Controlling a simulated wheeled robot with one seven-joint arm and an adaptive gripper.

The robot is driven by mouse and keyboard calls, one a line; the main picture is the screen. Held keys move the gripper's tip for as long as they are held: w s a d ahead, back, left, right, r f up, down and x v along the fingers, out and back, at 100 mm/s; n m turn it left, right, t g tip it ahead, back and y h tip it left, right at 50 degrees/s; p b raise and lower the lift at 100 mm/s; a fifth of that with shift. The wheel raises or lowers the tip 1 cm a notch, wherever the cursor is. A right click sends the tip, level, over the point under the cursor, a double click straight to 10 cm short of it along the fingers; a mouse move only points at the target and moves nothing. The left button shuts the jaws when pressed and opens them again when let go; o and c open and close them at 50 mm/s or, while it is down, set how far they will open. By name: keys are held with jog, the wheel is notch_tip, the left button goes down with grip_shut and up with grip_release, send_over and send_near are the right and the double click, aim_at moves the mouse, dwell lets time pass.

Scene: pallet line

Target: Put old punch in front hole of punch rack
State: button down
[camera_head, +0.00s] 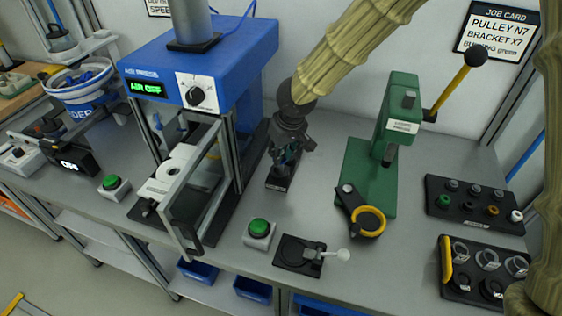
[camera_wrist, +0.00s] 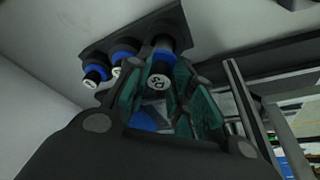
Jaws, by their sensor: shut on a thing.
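The black punch rack (camera_head: 277,185) stands on the bench right of the blue press, largely hidden under my gripper (camera_head: 286,152). In the wrist view the dark rack plate (camera_wrist: 96,46) carries two punches with blue collars and white ends, one at the far end (camera_wrist: 96,74) and one in the middle (camera_wrist: 122,54). My gripper (camera_wrist: 162,80) is shut on a third punch (camera_wrist: 160,64), the old punch, with a blue collar and a marked white end. This punch is over the rack's near end. I cannot tell whether it is seated in the hole.
The blue press (camera_head: 150,62) with its clear guard (camera_head: 195,190) stands close on the left. A green arbor press (camera_head: 385,150) stands on the right. A green button box (camera_head: 260,230) and a small black fixture (camera_head: 300,252) lie in front.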

jog(key=shift+f, duration=1.95)
jog(key=shift+f, duration=0.15)
jog(key=c, duration=1.2)
grip_release()
jog(key=shift+c, duration=0.2)
jog(key=shift+r, duration=0.55)
jog(key=v, duration=1.1)
jog(key=shift+b, duration=0.35)
jog(key=shift+s+r, duration=0.1)
